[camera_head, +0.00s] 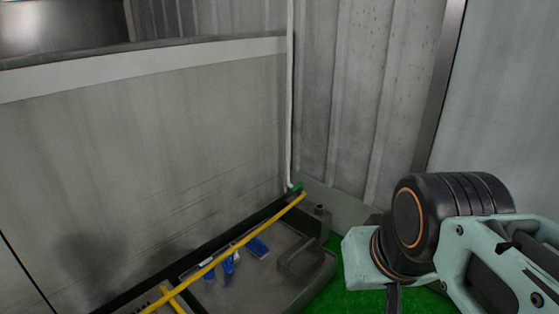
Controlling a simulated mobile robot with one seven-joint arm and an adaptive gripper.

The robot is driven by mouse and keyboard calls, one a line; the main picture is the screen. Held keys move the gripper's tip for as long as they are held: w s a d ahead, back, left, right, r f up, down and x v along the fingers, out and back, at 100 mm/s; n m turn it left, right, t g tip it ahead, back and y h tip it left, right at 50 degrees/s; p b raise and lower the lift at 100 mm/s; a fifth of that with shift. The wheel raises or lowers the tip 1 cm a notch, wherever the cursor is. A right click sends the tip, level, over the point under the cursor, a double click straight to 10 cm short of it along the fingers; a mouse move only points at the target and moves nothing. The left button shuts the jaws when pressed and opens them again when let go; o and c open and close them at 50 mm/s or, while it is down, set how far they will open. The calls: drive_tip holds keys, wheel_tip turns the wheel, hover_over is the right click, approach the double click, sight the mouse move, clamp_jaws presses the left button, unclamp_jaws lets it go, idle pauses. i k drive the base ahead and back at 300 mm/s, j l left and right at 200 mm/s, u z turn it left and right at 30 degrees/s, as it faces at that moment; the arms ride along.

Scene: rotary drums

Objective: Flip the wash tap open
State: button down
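A white pipe (290,95) runs down the corner of the grey walls. A small green piece (297,187) sits at its lower end and looks like the wash tap. It is too small in the picture to tell how its handle is set. My mint and black arm fills the lower right, to the right of the green piece and apart from it. The fingers of my gripper do not show; a narrow dark part under the arm is cut off by the bottom edge.
A dark wash tray (300,270) with blue brushes (230,266) lies on the floor below the pipe. A yellow pole (235,247) slants across it. Green flooring (352,300) shows between tray and arm. Walls close off the back and left.

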sight(299, 185)
drive_tip(key=i+l+u, duration=0.1)
drive_tip(key=u, duration=0.3)
drive_tip(key=i+l+u, duration=0.1)
drive_tip(key=u, duration=0.3)
drive_tip(key=i+l+u, duration=0.2)
drive_tip(key=l, duration=0.15)
drive_tip(key=l+u, duration=0.25)
drive_tip(key=l, duration=0.15)
drive_tip(key=i+l+u, duration=0.1)
drive_tip(key=l, duration=0.3)
drive_tip(key=i+l+u, duration=0.1)
drive_tip(key=l, duration=0.3)
drive_tip(key=i+l, duration=0.1)
drive_tip(key=l, duration=0.3)
drive_tip(key=i+l, duration=0.1)
drive_tip(key=l, duration=0.25)
drive_tip(key=i+l, duration=0.1)
drive_tip(key=l, duration=0.3)
drive_tip(key=i+l, duration=0.1)
drive_tip(key=l, duration=0.3)
drive_tip(key=k, duration=0.25)
drive_tip(key=i+l, duration=0.1)
drive_tip(key=i, duration=0.15)
